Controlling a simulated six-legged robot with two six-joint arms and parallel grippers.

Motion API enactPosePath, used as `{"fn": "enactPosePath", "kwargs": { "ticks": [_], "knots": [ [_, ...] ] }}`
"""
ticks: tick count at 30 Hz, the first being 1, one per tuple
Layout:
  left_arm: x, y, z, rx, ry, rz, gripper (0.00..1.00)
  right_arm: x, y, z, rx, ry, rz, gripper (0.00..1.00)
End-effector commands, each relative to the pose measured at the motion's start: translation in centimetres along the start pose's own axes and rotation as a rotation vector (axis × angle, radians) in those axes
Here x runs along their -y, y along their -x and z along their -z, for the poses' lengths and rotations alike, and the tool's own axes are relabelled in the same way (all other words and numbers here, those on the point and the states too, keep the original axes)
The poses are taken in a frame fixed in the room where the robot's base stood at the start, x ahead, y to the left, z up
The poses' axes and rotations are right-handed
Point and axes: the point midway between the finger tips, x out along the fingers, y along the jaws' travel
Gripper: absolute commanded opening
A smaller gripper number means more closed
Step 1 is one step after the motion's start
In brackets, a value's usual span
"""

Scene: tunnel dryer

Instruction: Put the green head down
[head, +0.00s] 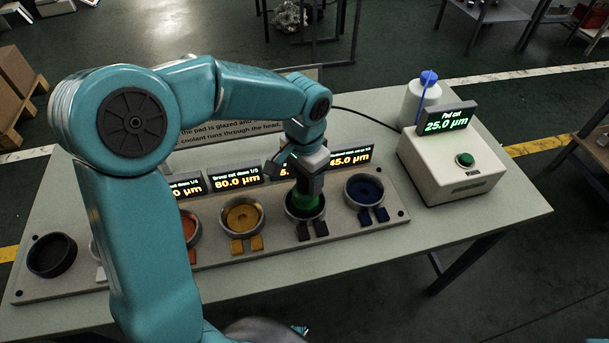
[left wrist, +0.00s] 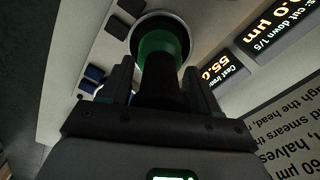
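The green head (head: 306,201) is upright at a round grey holder (head: 289,213) in the long rack, second from the right. In the left wrist view the green head (left wrist: 158,48) shows as a green band on a dark body, inside the holder's rim (left wrist: 134,28). Whether it rests on the holder's floor is hidden. My left gripper (head: 308,180) points down over this holder. In the left wrist view the left gripper's fingers (left wrist: 160,88) lie on both sides of the dark body and look shut on it. My right gripper is not in view.
The rack (head: 225,258) also has holders with yellow (head: 243,217), blue (head: 364,189), orange (head: 189,227) and black (head: 51,256) contents. Lit displays (head: 236,178) stand behind them. A white box with a green button (head: 465,159) and a white bottle (head: 418,103) stand at right. My arm hides part of the rack.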

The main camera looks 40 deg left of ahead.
Motion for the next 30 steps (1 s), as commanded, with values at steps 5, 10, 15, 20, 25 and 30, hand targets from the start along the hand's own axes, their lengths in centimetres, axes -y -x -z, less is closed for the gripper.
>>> {"fn": "enactPosePath", "kwargs": {
  "ticks": [5, 10, 15, 20, 25, 30],
  "knots": [
    [0.0, 0.0, 0.0, 0.001, 0.0, 0.0, 0.76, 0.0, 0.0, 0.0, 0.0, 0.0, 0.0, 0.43],
    [0.0, 0.3, 0.0, 0.0, 0.0, 0.0, 0.76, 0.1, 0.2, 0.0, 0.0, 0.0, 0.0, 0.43],
    [0.1, 2.4, 0.1, -0.005, 0.001, 0.002, 0.76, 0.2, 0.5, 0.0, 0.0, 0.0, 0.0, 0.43],
    [0.0, 6.3, 0.1, -0.005, 0.0, 0.001, 0.76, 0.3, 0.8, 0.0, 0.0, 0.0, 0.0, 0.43],
    [0.0, 9.9, 0.1, -0.004, 0.0, 0.001, 0.76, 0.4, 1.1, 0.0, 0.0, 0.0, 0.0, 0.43],
    [0.0, 11.9, 0.0, -0.001, -0.001, 0.0, 0.76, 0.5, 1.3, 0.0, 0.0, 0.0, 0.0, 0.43]
  ]
}}
